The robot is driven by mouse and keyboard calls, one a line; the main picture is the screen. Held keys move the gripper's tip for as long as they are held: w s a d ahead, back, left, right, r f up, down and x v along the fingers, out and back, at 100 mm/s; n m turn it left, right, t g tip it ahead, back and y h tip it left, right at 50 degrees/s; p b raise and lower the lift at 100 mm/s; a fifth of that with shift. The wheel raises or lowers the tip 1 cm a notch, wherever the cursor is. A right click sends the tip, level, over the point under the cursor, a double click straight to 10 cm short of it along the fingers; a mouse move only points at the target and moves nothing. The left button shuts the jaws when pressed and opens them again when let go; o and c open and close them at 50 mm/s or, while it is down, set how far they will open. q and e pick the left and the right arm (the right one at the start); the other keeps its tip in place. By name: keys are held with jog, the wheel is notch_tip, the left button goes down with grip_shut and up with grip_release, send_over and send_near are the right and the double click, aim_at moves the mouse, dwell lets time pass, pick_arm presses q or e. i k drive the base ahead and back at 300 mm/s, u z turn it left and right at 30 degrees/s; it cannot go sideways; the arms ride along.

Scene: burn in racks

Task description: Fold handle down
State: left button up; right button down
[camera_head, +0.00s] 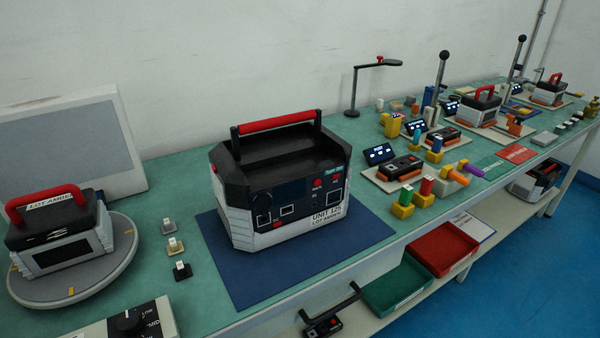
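A large black-and-white unit labelled UNIT 125 (285,190) stands on a dark blue mat (250,275) in the middle of the bench. Its handle (277,122) has a red grip between black side arms. The handle stands raised above the unit's black top, with a gap under the grip. A smaller unit (60,235) at the left, with a red handle (42,200), sits on a round grey turntable (120,255). Neither of my grippers shows in this view, and nothing touches the handle.
Three small switches (175,245) stand between the turntable and the mat. A dial box (125,322) is at the front left. Colored blocks, upright levers and more handled units crowd the bench to the right. Red (440,248) and green (397,287) bins sit on the lower shelf.

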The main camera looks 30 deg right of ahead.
aim_at(315, 114)
jog(key=u, duration=1.85)
jog(key=k, duration=0.55)
jog(key=z, duration=1.25)
